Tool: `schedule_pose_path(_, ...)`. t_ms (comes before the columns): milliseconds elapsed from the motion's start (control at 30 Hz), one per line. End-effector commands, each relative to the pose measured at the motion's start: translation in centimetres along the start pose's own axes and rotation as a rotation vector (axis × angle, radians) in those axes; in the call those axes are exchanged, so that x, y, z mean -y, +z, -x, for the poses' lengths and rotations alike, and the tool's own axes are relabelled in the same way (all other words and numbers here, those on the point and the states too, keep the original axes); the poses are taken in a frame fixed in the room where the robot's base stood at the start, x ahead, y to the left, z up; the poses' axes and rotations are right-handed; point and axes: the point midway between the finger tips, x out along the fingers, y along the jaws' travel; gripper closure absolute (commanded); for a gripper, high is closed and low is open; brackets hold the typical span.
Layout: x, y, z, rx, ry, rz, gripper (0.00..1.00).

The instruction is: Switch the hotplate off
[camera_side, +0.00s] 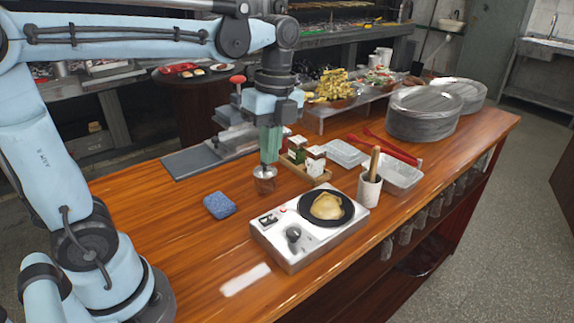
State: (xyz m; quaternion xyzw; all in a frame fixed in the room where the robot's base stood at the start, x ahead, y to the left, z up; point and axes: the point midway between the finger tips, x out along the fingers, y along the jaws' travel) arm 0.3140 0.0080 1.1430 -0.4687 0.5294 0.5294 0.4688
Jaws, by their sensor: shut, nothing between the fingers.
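The hotplate (296,254) is a silver box on the wooden counter. Its round black plate (345,216) carries a pale piece of food (327,206). A dark control knob (293,233) sits on the top face at the front left, beside a small black-and-white panel (268,219) and a small red spot (283,210). The knob's exact setting is too small to read. My gripper (265,184) points down, shut and empty, behind the hotplate's back-left corner. It is apart from the knob.
A blue sponge (219,206) lies left of the hotplate. A white cup with a pestle (369,189), a wooden caddy (311,171), clear trays (400,175), red tongs (385,149) and stacked plates (422,127) stand right and behind. The front-left counter (190,255) is clear.

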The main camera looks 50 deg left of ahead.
Motion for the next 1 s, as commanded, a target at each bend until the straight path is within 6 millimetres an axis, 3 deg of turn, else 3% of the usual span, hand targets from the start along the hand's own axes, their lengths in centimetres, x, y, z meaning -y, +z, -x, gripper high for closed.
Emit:
schedule_pose_path(700,0.0,0.0,-9.7,0.0,0.0,0.0,1.0)
schedule_pose_path(1000,0.0,0.0,-12.8,0.0,-0.001,0.0,1.0)
